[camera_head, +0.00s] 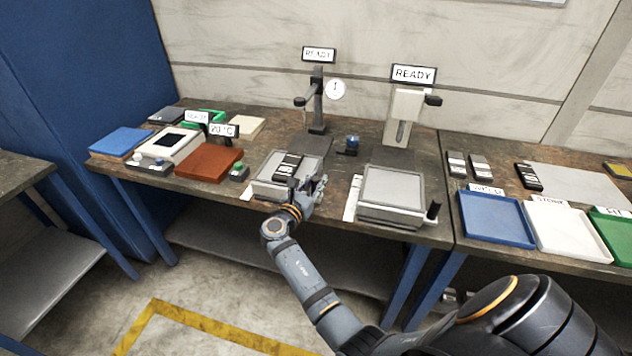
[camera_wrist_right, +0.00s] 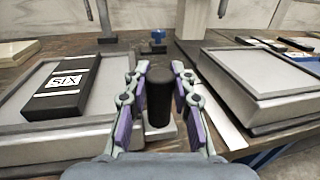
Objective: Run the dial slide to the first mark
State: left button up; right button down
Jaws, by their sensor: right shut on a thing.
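The dial stand (camera_head: 317,105) with its round white dial (camera_head: 335,90) stands at the back of the bench under a READY sign. In front of it is a grey slide plate (camera_head: 270,172) bearing a black block, which reads SIX in the wrist view (camera_wrist_right: 70,82). My right gripper (camera_head: 312,186) is at this slide's front right corner. In the wrist view its fingers (camera_wrist_right: 158,100) are shut on an upright black knob (camera_wrist_right: 158,90). The knob is hidden in the head view. Marks for this slide cannot be read. My left gripper is out of view.
A second grey slide (camera_head: 392,188) with a black knob (camera_head: 434,211) and a white strip (camera_head: 352,197) stands to the right, under a READY column (camera_head: 403,115). A blue-topped piece (camera_head: 352,143) stands between the stands. Trays (camera_head: 497,217) lie farther right, a brown block (camera_head: 208,163) left.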

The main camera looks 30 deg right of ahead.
jog(key=b+x, duration=0.1)
jog(key=x, duration=0.3)
jog(key=w+b+x, duration=0.1)
jog(key=x, duration=0.2)
jog(key=w+a+b+x, duration=0.1)
jog(key=x, duration=0.3)
jog(key=shift+w+d+f+b, duration=0.15)
jog(key=shift+d+f+b, duration=0.1)
jog(key=shift+b, duration=0.15)
jog(key=shift+w+d+r, duration=0.25)
jog(key=shift+w+d, duration=0.1)
jog(key=shift+d, duration=0.05)
jog(key=c, duration=1.1)
grip_release()
jog(key=shift+w+a, duration=0.1)
jog(key=shift+a, duration=0.05)
